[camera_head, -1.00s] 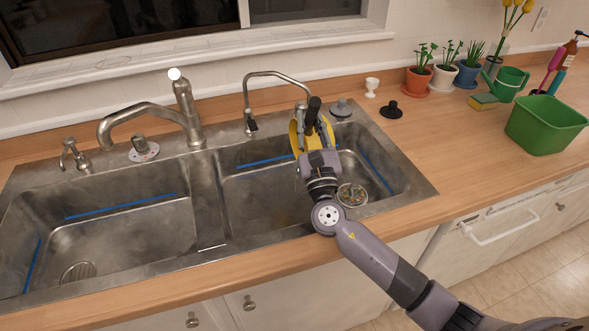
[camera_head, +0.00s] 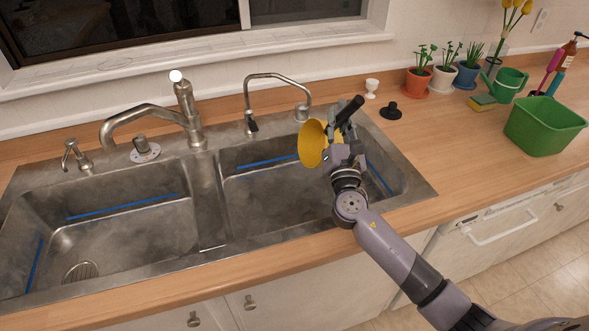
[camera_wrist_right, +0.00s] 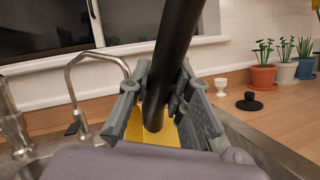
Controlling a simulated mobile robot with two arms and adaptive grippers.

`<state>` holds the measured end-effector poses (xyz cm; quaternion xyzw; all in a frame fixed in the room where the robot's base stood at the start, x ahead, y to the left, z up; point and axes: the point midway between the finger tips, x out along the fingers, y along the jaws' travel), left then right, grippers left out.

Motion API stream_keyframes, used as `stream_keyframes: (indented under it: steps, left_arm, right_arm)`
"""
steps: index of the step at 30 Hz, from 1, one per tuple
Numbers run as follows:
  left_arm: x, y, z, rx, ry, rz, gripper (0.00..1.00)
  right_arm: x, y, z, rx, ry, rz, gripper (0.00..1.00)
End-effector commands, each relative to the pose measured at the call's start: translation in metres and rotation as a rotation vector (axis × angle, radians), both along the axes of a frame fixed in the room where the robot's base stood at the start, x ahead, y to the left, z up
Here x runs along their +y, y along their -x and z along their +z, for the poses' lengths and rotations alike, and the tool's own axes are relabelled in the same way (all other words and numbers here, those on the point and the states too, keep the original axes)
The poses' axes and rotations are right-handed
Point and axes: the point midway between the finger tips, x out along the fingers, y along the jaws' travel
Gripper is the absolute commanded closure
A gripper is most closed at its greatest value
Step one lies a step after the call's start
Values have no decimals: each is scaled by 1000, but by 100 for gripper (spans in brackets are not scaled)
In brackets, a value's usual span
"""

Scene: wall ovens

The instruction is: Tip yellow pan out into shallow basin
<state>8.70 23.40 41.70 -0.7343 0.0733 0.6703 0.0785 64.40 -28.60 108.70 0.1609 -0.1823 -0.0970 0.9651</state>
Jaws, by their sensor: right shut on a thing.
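The yellow pan (camera_head: 313,144) is held above the right-hand basin of the sink, tilted steeply on its side, with its round face toward the left. My right gripper (camera_head: 343,135) is shut on the pan's black handle (camera_head: 350,110). The handle (camera_wrist_right: 174,55) runs between the fingers (camera_wrist_right: 155,95) in the right wrist view, with a strip of yellow pan (camera_wrist_right: 150,132) below. The right-hand basin (camera_head: 255,195) is partly hidden by my arm; the left-hand basin (camera_head: 130,235) is empty apart from its drain. Both have a blue line on the wall. My left gripper is out of view.
A large faucet (camera_head: 150,120) and a thin curved tap (camera_head: 275,78) stand behind the sink. A black stopper (camera_head: 391,111) and white egg cup (camera_head: 371,88) are on the counter at right. Potted plants, a sponge (camera_head: 483,102) and a green tub (camera_head: 543,127) stand farther right.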

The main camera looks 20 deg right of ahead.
Motion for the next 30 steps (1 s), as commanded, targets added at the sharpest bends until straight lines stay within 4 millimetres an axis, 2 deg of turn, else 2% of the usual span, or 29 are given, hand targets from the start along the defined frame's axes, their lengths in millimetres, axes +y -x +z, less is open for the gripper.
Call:
stream_keyframes:
  steps: [11,30]
  left_arm:
    - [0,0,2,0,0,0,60]
    - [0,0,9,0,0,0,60]
  right_arm:
    - [-42,-4,-21,26,-266,-2,100]
    - [-112,-11,-77,70,-694,-2,100]
